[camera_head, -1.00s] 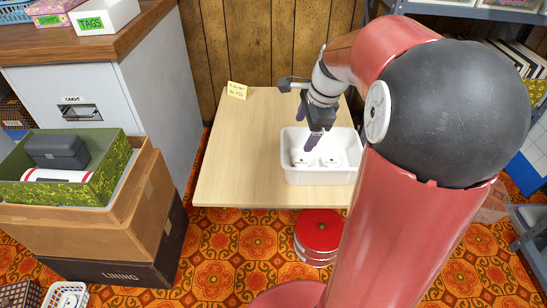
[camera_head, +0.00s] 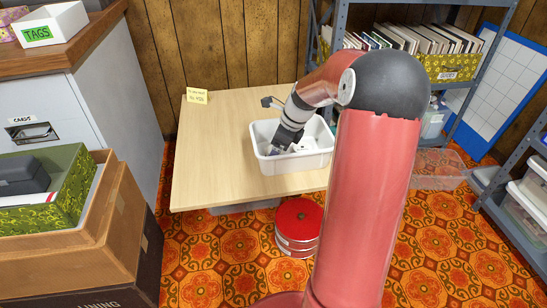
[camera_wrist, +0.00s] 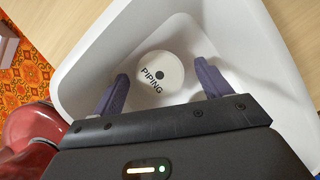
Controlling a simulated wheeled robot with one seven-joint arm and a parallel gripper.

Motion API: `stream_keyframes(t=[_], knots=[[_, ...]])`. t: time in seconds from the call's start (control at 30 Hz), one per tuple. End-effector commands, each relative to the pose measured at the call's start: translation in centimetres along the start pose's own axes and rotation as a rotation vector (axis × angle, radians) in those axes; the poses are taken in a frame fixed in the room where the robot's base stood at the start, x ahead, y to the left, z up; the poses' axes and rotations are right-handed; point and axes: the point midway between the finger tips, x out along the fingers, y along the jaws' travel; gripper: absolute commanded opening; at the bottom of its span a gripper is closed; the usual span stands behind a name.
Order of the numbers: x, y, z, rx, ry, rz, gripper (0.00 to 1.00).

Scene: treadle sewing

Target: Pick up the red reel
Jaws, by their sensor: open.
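A white round reel face labelled PIPING (camera_wrist: 150,72) lies in a white bin (camera_wrist: 85,55) in the wrist view. No red shows on its face; its sides are hidden. My gripper (camera_wrist: 162,76) is open, with its two purple-grey fingers on either side of the reel face in the picture; I cannot tell how far above it they are. In the head view the bin (camera_head: 265,163) stands on the wooden table and my gripper (camera_head: 281,150) reaches down into it. Part of a white round thing (camera_head: 306,145) shows beside it. No reel that is plainly red shows in the bin.
A red-topped round stack with pale bands (camera_head: 299,216) stands on the floor by the table (camera_head: 215,150). A yellow note (camera_head: 197,96) is at the table's back left. Boxes stand at left, shelves at right. The table's left half is clear.

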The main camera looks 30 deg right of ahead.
Motion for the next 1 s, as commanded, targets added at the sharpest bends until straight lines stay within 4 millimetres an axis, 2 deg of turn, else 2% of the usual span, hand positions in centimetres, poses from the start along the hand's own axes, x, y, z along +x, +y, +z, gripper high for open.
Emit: stream_keyframes(t=[0.1,0.3,0.67,1.0], knots=[[0.71,-0.01,0.02,0.0,0.0,-0.002,0.77],[0.69,-0.01,0.05,0.0,0.0,-0.002,0.77],[0.67,0.0,0.04,0.0,0.0,-0.002,0.3],[0.25,-0.02,0.21,-0.001,0.0,-0.003,0.29]])
